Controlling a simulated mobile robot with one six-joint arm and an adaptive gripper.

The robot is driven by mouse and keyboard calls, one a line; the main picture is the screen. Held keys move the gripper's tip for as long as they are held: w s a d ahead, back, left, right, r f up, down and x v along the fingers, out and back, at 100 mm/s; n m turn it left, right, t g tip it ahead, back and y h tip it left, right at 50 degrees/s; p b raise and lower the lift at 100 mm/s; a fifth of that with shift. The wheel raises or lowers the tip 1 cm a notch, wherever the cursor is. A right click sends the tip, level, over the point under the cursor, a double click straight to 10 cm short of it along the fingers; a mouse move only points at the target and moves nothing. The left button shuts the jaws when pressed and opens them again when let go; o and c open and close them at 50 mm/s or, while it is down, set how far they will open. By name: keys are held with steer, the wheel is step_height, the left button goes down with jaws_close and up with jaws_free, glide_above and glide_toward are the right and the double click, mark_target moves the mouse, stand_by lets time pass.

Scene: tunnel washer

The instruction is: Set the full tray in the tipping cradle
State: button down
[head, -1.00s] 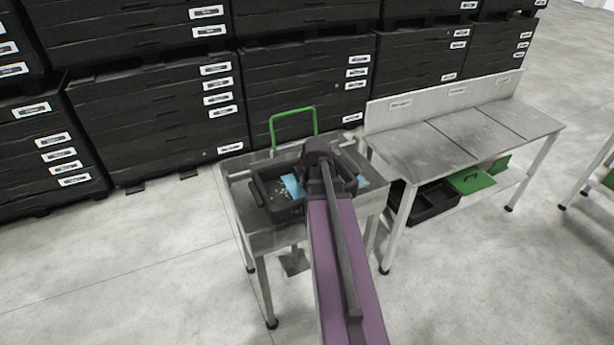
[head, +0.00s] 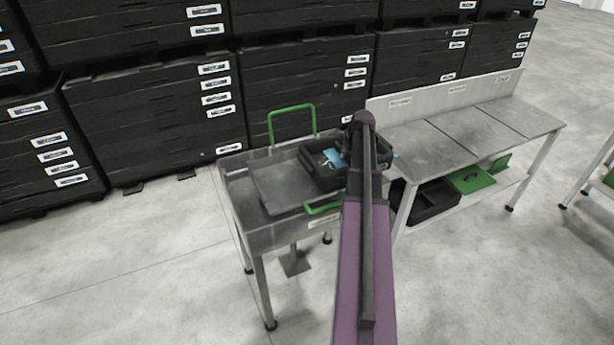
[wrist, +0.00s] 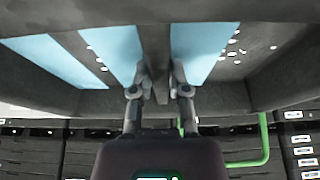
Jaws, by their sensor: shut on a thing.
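The black tray (head: 318,177) holds light-blue pieces and small white bits. In the head view it hangs over the right part of a steel stand (head: 262,240) with green handles, which may be the tipping cradle. A bare flat plate (head: 275,185) shows on the stand left of the tray. My gripper (wrist: 158,82) is shut on the tray's dark middle bar in the wrist view, with blue strips (wrist: 115,48) on both sides. My arm hides the tray's right part in the head view. The gap between tray and stand is hard to judge.
A green hoop handle (head: 291,122) rises at the stand's back, and a green bar (head: 323,208) shows at its front. A steel table (head: 470,140) stands close on the right, with a black tray (head: 428,203) on its lower shelf. Black drawer stacks (head: 150,115) line the back.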

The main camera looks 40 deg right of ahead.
mark_target(308, 156)
steer(key=shift+d+f, duration=0.15)
steer(key=shift+d, duration=1.05)
steer(key=shift+a, duration=0.1)
steer(key=w+a, duration=0.3)
steer(key=a, duration=0.1)
steer(key=w+a+f+b, duration=0.1)
steer(key=w+a, duration=0.4)
steer(key=a, duration=0.2)
steer(key=shift+w+a+f, duration=0.15)
steer(key=shift+w+a, duration=0.15)
steer(key=shift+w, duration=0.1)
steer(key=shift+w+a+f+b, duration=0.1)
steer(key=shift+w+a+b, duration=0.25)
steer(key=shift+a, duration=0.15)
step_height(308, 156, down, 4)
steer(key=b, duration=0.3)
steer(key=shift+r, duration=0.25)
steer(key=shift+f+b, duration=0.1)
steer(key=shift+b, duration=0.25)
steer(key=c, duration=0.6)
jaws_free()
